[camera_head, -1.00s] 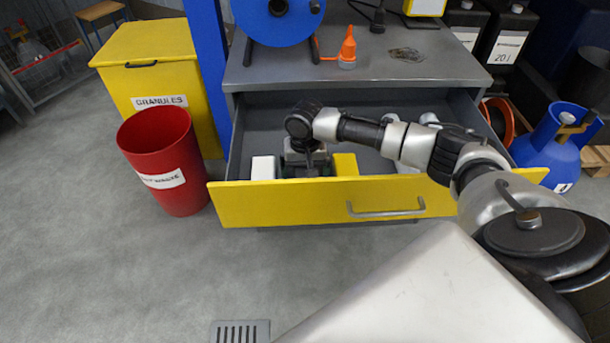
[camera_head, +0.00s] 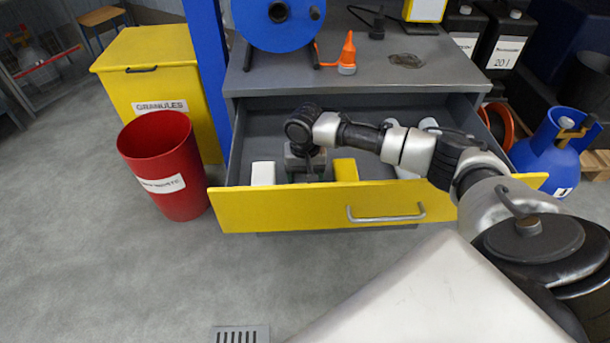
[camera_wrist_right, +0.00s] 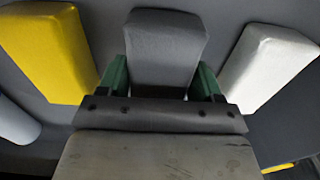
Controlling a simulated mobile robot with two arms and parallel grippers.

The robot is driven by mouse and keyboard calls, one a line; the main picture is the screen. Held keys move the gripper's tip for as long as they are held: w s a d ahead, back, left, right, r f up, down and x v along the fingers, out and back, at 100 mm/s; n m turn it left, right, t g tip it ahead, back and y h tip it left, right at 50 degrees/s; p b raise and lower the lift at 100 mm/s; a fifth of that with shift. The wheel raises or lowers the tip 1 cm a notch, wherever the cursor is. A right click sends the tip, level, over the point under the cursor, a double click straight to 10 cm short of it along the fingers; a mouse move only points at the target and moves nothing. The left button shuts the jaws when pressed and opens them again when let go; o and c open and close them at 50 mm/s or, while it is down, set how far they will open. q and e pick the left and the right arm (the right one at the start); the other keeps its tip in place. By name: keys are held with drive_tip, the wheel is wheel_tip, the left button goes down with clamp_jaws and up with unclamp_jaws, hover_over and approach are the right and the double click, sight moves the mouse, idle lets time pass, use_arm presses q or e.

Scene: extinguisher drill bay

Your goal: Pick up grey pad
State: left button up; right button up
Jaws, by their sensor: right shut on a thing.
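The grey pad (camera_wrist_right: 166,45) is a block with a tapered top, in the middle of the right wrist view. My right gripper (camera_wrist_right: 161,80) is shut on it, with one green finger on each side. In the head view, the pad (camera_head: 293,163) is inside the open drawer, partly hidden by my right gripper (camera_head: 312,170), which reaches down from above. I cannot tell whether the pad touches the drawer floor. My left gripper is not in view.
A yellow block (camera_head: 345,169) and a white block (camera_head: 263,173) lie on either side of the pad in the drawer (camera_head: 290,211). Other pale items lie under my right arm. A red bin (camera_head: 168,195) stands left of the drawer. The bench top (camera_head: 440,68) is above.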

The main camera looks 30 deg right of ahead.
drive_tip(key=r, duration=0.2)
drive_tip(key=r+p, duration=0.1)
drive_tip(key=r, duration=0.1)
drive_tip(key=shift+s+d+r, duration=0.15)
drive_tip(key=shift+d+r, duration=0.05)
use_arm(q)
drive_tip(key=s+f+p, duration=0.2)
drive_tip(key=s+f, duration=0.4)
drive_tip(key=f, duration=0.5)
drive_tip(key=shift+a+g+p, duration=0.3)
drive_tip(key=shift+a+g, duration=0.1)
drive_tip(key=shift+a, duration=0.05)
use_arm(e)
drive_tip(key=s+d+r, duration=0.6)
drive_tip(key=s+d, duration=0.1)
drive_tip(key=s, duration=0.1)
drive_tip(key=shift+s+r, duration=0.15)
drive_tip(key=shift+s, duration=0.15)
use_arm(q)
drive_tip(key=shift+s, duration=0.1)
